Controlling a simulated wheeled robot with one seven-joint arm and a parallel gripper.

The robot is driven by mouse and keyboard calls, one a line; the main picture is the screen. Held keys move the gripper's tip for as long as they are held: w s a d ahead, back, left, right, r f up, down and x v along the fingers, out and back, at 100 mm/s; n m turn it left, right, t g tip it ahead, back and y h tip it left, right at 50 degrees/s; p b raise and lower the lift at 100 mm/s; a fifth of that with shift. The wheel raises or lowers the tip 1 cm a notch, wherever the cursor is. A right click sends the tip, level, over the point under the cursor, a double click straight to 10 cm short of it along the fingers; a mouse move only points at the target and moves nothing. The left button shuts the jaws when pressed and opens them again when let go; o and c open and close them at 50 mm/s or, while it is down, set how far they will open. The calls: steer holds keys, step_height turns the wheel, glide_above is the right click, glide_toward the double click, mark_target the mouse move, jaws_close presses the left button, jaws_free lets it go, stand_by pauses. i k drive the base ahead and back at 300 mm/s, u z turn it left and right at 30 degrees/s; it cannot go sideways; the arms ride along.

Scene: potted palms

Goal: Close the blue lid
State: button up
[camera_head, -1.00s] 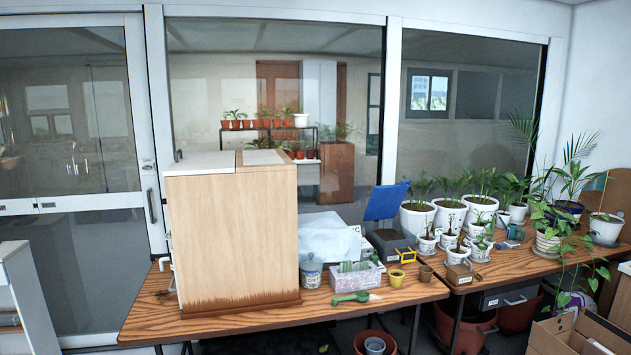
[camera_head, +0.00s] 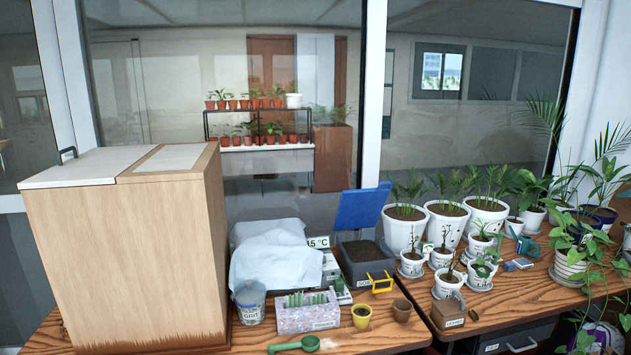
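The blue lid (camera_head: 362,208) stands raised and tilted back at the rear edge of a dark grey box (camera_head: 361,271). The box is open on top and dark soil shows inside it. The box stands on the wooden table, left of the white plant pots. My gripper is not in view.
A yellow frame-like object (camera_head: 380,282) is in front of the box. A white cloth-covered thing (camera_head: 275,255) and a speckled tray (camera_head: 307,313) are to its left. A tall wooden cabinet (camera_head: 140,250) fills the left. White pots (camera_head: 403,227) stand close on the right.

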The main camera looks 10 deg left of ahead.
mark_target(362, 208)
steer(key=z, duration=0.25)
steer(key=i, duration=1.8)
steer(key=u, duration=0.25)
